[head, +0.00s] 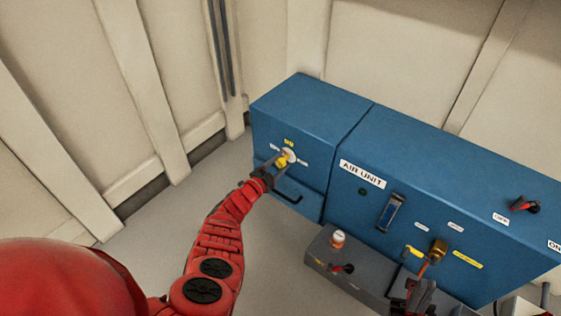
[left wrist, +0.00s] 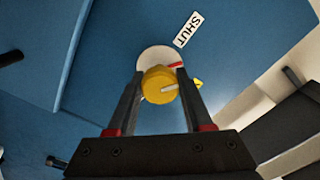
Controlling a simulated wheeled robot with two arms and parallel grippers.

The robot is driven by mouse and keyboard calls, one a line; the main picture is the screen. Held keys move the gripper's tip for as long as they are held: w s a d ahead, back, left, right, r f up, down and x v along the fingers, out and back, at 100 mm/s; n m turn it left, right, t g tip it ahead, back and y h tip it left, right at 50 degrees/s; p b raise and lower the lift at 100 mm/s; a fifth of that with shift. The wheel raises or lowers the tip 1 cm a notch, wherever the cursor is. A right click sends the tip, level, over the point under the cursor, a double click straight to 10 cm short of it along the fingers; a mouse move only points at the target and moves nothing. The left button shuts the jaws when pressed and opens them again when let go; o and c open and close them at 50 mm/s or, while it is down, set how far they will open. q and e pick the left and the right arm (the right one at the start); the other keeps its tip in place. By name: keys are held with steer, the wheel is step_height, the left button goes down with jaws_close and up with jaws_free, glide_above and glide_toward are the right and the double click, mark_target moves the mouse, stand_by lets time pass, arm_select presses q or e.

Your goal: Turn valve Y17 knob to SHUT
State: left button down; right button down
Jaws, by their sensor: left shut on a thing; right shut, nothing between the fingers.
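The yellow valve knob (head: 282,161) sits on a white round plate on the front of the left blue cabinet, under a small yellow label (head: 289,142) too small to read. In the left wrist view the knob (left wrist: 158,84) has a pale stripe lying roughly sideways, and the plate (left wrist: 152,56) has a red mark at its right. A white SHUT label (left wrist: 187,30) is at the upper right. My left gripper (head: 273,167) is shut on the knob, one finger on each side. My right gripper (head: 421,294) is shut and empty at the lower right.
A dark handle (head: 288,197) is below the valve.

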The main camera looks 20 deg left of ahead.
arm_select(q)
steer(key=shift+n, duration=3.5)
steer(key=shift+c, duration=1.5)
jaws_free()
